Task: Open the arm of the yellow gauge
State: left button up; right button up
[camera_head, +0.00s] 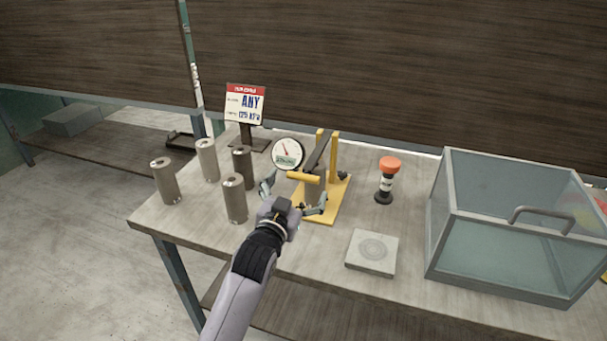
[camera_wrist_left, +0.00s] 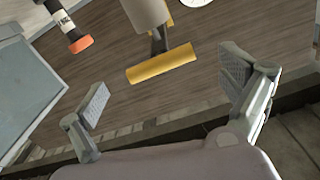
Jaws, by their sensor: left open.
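The yellow gauge (camera_head: 334,205) stands on the table, with a yellow base and uprights, a dark lever, a round white dial (camera_head: 288,153) and a yellow crossbar handle (camera_head: 303,177). A grey cylinder sits in it, partly hidden. My left gripper (camera_head: 293,198) is open, at the near side of the gauge, its fingers spread to either side below the handle. In the left wrist view the yellow handle (camera_wrist_left: 162,63) lies ahead, between and beyond the two fingers (camera_wrist_left: 168,95), apart from both. My right gripper is not in view.
Several metal cylinders (camera_head: 236,200) stand left of the gauge. A sign (camera_head: 245,104) is behind them. An orange-topped device (camera_head: 386,180), a square plate (camera_head: 371,252) and a clear-walled box (camera_head: 500,225) are to the right. Bare table lies at the front edge.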

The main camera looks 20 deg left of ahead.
aim_at(302, 180)
pick_arm(q)
jog(key=shift+w+d, duration=0.1)
jog(key=shift+w, duration=2.15)
